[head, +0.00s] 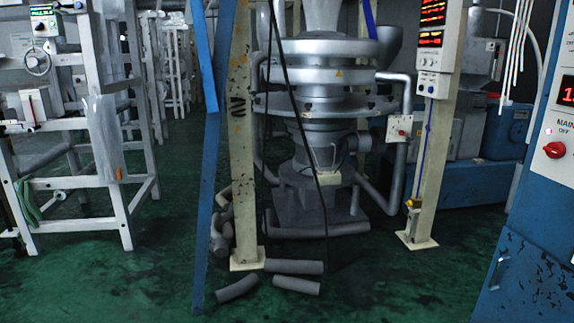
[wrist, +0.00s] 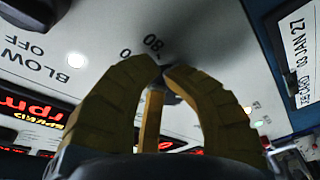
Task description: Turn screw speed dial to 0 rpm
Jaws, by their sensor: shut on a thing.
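My gripper (wrist: 165,72) shows in the wrist view as two curved, ribbed yellow-brown fingers. They are shut at the tips on a small dark dial (wrist: 171,90), which the fingers mostly hide. A "0" and an "80" mark are printed on the light panel (wrist: 105,25) just beyond the fingertips. Which mark the dial points at cannot be seen. A red lit display (wrist: 35,105) with "SPEED" and "rpm" lettering is at the left. In the head view neither my gripper nor this dial can be made out.
A dark knob (wrist: 32,12) sits by the "BLOW OFF" label. A dated sticker (wrist: 300,45) is at the right. In the head view, a blue cabinet (head: 530,230) with a red main switch (head: 554,150) stands at right. Grey rolls (head: 295,267) lie on the green floor near a post (head: 243,150).

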